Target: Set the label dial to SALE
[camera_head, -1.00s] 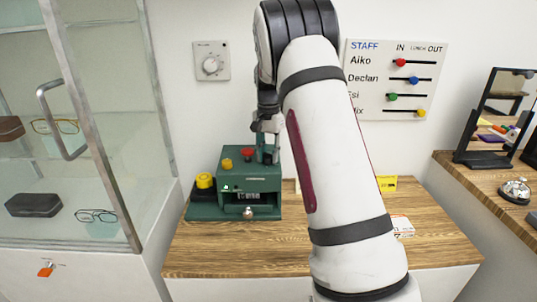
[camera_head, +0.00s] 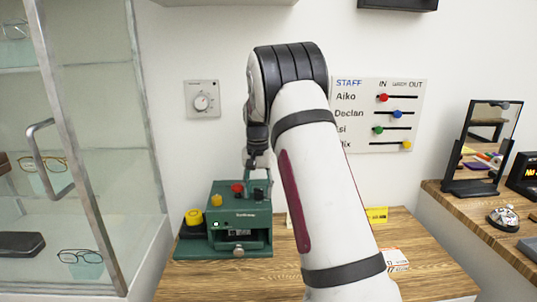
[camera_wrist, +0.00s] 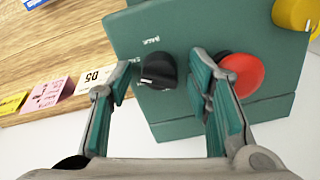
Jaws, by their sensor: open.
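The green label machine (camera_head: 225,243) stands on the wooden counter. Its top carries a yellow knob, a red button (camera_head: 237,188) and a black dial (camera_head: 258,194). In the wrist view the black dial (camera_wrist: 158,70) lies between my gripper's (camera_wrist: 163,78) open fingers, close to both; I cannot tell whether either touches it. The right finger is beside the red button (camera_wrist: 243,75). Small white lettering (camera_wrist: 138,88) sits around the dial, too blurred and turned to read. In the head view my gripper (camera_head: 257,170) is right above the machine's top. The front has a small window and a silver knob.
A glass cabinet (camera_head: 85,160) stands close on the left. Yellow, pink (camera_wrist: 48,93) and white tags stand on the counter. A staff board (camera_head: 378,115) and a wall dial (camera_head: 201,100) hang behind. A mirror (camera_head: 485,145) and bell stand on the right counter.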

